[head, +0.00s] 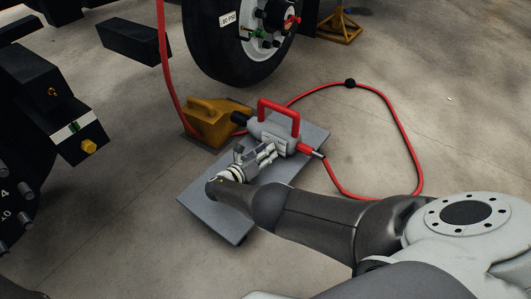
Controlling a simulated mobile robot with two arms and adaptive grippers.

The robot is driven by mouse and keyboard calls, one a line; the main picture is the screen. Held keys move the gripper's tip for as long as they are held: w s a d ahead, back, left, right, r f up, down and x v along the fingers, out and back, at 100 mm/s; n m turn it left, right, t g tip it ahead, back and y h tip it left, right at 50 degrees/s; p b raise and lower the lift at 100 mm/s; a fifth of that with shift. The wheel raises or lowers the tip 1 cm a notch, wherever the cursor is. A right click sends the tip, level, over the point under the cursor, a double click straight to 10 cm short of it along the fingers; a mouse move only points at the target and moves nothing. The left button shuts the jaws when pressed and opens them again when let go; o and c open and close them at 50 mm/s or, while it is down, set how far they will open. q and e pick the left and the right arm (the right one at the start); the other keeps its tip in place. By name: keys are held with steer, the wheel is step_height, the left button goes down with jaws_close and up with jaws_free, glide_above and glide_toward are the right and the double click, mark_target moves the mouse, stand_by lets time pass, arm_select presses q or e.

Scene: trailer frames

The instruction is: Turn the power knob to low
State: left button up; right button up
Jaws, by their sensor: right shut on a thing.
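A grey power tool (272,131) with a red handle (281,108) lies on a grey board (312,140) on the floor, near the middle of the head view. My right gripper (270,152) reaches in from the lower right, at the tool's near side. Its fingers are shut on a small part there, which I take to be the power knob. The fingers hide the knob, so its setting cannot be read. My left gripper is not in view.
A red hose (405,135) loops from the tool across the floor to the right. A yellow wheel chock (208,122) stands behind the board. A large tyre (232,65) stands at the back, and a dark wheel (20,185) is at left. The floor in front is clear.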

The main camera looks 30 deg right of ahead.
steer(key=o, duration=1)
steer(key=shift+d, duration=0.1)
steer(key=v, duration=1.2)
steer(key=shift+s+f, duration=0.1)
